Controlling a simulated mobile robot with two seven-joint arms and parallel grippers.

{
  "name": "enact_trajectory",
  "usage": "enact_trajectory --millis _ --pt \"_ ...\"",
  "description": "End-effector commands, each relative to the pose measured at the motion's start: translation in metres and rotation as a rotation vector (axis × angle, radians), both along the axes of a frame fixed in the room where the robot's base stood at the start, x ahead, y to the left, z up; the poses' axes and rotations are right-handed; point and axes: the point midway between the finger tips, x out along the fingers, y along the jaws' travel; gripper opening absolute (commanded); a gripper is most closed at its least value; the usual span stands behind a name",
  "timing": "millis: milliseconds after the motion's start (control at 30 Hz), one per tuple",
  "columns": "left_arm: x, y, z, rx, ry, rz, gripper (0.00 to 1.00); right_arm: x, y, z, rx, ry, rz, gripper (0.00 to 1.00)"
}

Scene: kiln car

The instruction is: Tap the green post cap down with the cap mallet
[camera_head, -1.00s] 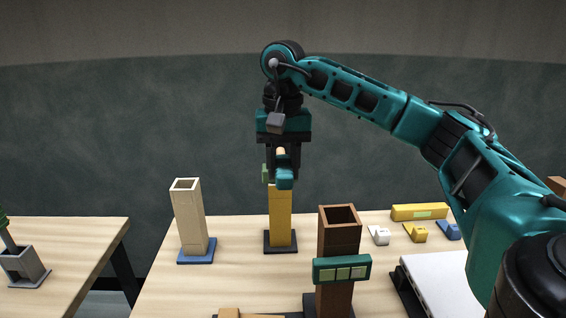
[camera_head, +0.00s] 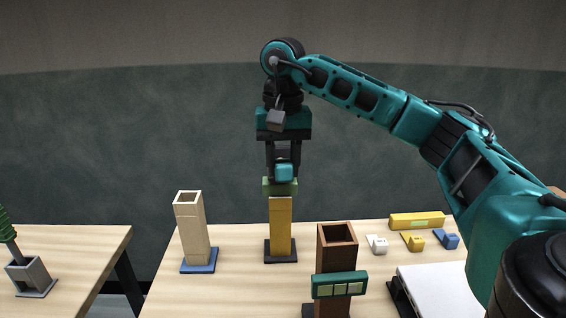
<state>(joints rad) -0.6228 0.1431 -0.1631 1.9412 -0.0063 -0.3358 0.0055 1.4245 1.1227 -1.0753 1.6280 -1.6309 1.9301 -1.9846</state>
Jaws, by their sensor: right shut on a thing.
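The green post cap (camera_head: 270,187) sits on top of the yellow post, which stands upright on a dark base. I also cannot tell how far down the cap is seated. My left gripper is out of view.
A cream hollow post (camera_head: 191,225) on a blue base stands left of the yellow one. A brown hollow post (camera_head: 338,262) with a green band (camera_head: 340,285) stands in front. Small blocks (camera_head: 412,241) and a yellow bar (camera_head: 416,220) lie right. A grey holder (camera_head: 31,277) carries a green-handled tool.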

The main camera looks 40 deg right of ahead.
Motion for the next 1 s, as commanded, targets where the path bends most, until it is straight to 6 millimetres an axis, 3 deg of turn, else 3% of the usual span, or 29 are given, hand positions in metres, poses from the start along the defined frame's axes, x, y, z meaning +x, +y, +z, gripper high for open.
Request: enact_trajectory --millis 533,1000 --pt "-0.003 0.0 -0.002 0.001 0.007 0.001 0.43 0.0 0.0 0.003 0.0 -0.004 0.0 0.0" --pt "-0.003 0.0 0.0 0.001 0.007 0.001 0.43 0.001 0.0 0.039 0.0 -0.006 -0.001 0.0"
